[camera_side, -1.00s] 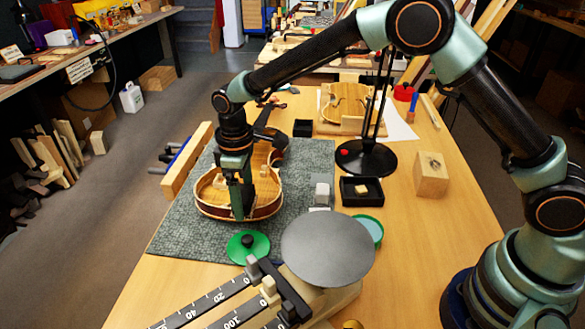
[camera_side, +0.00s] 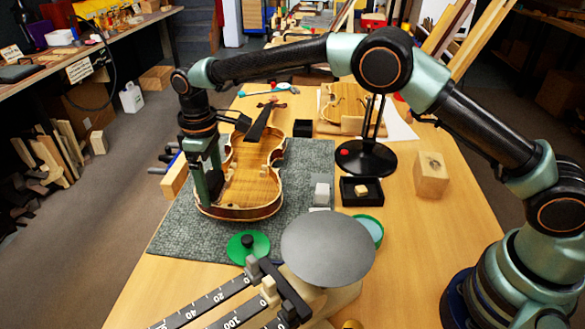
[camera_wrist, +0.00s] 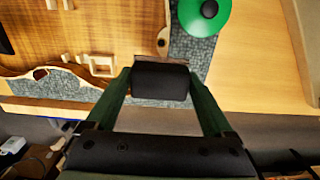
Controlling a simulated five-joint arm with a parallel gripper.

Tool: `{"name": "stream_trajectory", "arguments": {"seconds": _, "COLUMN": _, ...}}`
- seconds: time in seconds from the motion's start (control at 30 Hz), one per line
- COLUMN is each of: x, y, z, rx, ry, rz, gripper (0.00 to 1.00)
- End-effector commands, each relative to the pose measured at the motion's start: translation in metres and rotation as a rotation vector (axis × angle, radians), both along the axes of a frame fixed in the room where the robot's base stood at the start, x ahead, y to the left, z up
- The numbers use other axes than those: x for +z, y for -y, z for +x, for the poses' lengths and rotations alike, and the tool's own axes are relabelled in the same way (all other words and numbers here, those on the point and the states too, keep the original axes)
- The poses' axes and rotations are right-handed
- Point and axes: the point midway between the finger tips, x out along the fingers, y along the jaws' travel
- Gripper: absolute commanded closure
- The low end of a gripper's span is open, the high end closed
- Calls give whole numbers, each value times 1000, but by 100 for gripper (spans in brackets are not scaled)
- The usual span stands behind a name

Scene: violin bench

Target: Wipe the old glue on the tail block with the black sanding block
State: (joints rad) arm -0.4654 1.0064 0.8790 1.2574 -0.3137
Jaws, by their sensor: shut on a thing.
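The open violin body (camera_side: 255,175) lies on the grey-green mat, its neck pointing away from the side camera. My gripper (camera_side: 210,198) is at the left edge of its lower bout. In the wrist view my gripper (camera_wrist: 160,88) is shut on the black sanding block (camera_wrist: 160,80), held between the green fingers. The block is by the violin's rim there; contact cannot be told.
A green lid with a black knob (camera_side: 248,245) lies near the violin's tail end; it also shows in the wrist view (camera_wrist: 205,14). A scale with a round grey pan (camera_side: 328,248), a black tray (camera_side: 348,200) and a lamp base (camera_side: 365,158) stand to the right.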

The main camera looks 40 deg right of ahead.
Motion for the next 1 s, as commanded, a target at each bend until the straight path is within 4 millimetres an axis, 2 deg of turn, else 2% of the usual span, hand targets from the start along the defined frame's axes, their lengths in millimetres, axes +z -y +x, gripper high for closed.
{"name": "stream_trajectory", "arguments": {"seconds": 0.5, "x": 47, "y": 0, "z": 1, "rx": 0, "ry": 3, "rz": 1, "gripper": 65}}
{"name": "stream_trajectory", "arguments": {"seconds": 1.0, "x": 50, "y": 0, "z": 0, "rx": 0, "ry": 2, "rz": 1, "gripper": 65}}
